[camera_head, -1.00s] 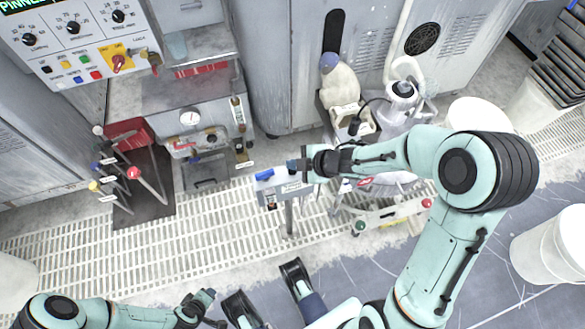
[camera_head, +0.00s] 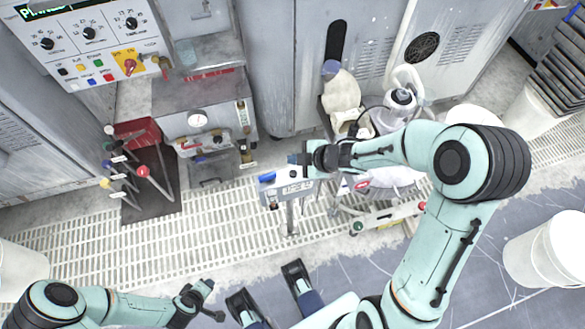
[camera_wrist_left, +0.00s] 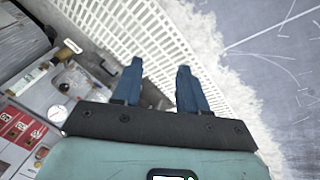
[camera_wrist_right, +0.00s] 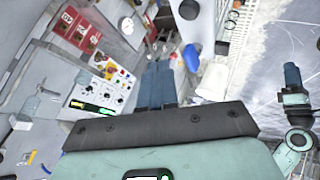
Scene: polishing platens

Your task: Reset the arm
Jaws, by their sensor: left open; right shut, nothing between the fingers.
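My right arm reaches in from the right in the head view, and its gripper (camera_head: 300,159) is beside a small grey box with a display (camera_head: 290,188) on a post. I cannot tell whether they touch. In the right wrist view the blue fingers (camera_wrist_right: 157,78) are together with nothing between them. My left arm is low at the left in the head view, with its gripper (camera_head: 208,300) over the floor. In the left wrist view the two blue fingers (camera_wrist_left: 157,80) stand apart, empty, above the floor grating.
A control panel (camera_head: 95,45) with dials and coloured buttons stands at the upper left. Levers with coloured knobs (camera_head: 125,175) are below it. A wheeled cart (camera_head: 385,219) stands behind my right arm. A white bucket (camera_head: 540,255) is at the right. The white floor grating (camera_head: 100,245) is largely clear.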

